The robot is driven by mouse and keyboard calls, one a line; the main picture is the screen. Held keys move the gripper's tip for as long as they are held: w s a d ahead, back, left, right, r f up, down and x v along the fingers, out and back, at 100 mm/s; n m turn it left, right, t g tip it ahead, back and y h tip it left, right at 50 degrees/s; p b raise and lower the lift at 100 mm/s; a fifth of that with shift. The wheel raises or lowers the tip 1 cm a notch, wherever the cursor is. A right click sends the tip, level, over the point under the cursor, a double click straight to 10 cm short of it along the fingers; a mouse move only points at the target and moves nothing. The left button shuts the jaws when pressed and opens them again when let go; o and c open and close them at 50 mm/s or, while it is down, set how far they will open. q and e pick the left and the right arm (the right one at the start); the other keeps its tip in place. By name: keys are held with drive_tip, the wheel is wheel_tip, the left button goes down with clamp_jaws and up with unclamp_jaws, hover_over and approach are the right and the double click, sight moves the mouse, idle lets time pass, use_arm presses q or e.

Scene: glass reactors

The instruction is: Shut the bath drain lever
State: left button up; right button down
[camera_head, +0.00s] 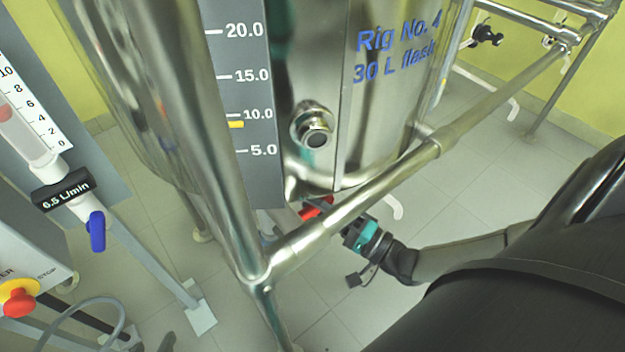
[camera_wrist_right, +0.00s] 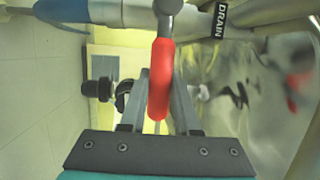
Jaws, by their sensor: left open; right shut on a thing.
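The red drain lever (camera_wrist_right: 160,80) stands between the two grey fingers of my right gripper (camera_wrist_right: 161,92) in the right wrist view. The fingers are shut on its red sleeve. In that view the lever hangs crosswise to a metal pipe with a black DRAIN tag (camera_wrist_right: 219,19). In the head view the red lever (camera_head: 316,207) shows below the steel vessel (camera_head: 385,125), partly behind the frame rail. My teal and black right gripper (camera_head: 357,232) reaches it from the right, its fingertips hidden by the rail. I do not make out my left gripper.
A slanting steel frame rail (camera_head: 375,188) crosses close to my right gripper. A flow meter with a blue valve handle (camera_head: 97,231) and a red stop button (camera_head: 18,302) stand at the left. Tiled floor shows around the rig.

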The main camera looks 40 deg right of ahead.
use_arm(q)
drive_tip(key=shift+w+d, duration=0.1)
drive_tip(key=shift+d, duration=0.1)
use_arm(e)
drive_tip(key=shift+f, duration=0.1)
drive_tip(key=c, duration=0.6)
unclamp_jaws()
drive_tip(key=shift+s, duration=0.1)
use_arm(q)
drive_tip(key=s+a+g, duration=0.1)
drive_tip(key=s+a+g+y+p, duration=0.1)
drive_tip(key=s+a+g+p, duration=0.1)
drive_tip(key=a, duration=0.1)
drive_tip(key=shift+s+r+n+y, duration=0.3)
drive_tip(key=shift+s, duration=0.1)
use_arm(e)
drive_tip(key=v, duration=1.5)
drive_tip(key=shift+d, duration=0.1)
drive_tip(key=shift+s, duration=0.1)
